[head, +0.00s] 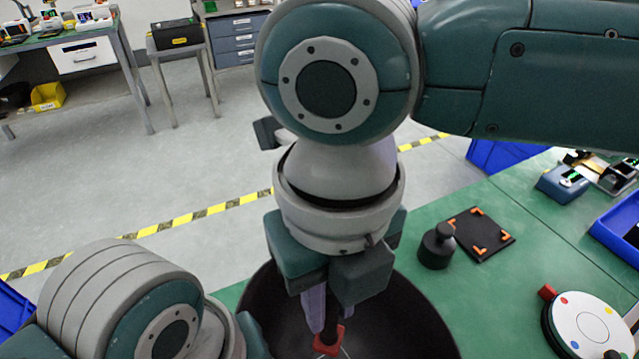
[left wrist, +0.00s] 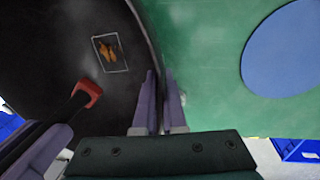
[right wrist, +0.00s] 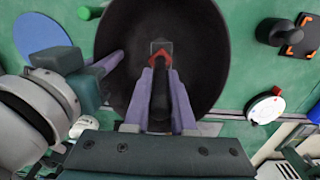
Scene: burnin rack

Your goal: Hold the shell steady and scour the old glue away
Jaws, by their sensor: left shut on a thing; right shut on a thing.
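The shell is a large dark bowl (head: 410,315) on the green bench; it also shows in the left wrist view (left wrist: 50,30) and right wrist view (right wrist: 205,45). My left gripper (left wrist: 160,110) is shut on its rim. The old glue (left wrist: 108,50) is an orange-brown patch inside a pale square outline on the inner wall. My right gripper (right wrist: 160,72) is shut on the black handle of a red-headed tool (left wrist: 89,92). The red head (head: 328,342) is inside the bowl, beside the patch in the left wrist view; contact cannot be told.
A blue disc (right wrist: 42,38) and a green cylinder (right wrist: 86,13) are near the bowl. A black knobbed weight (head: 436,252) and a black pad with orange corners (head: 497,246) lie right of it. A white round dial (head: 585,328) sits near the bench's right front.

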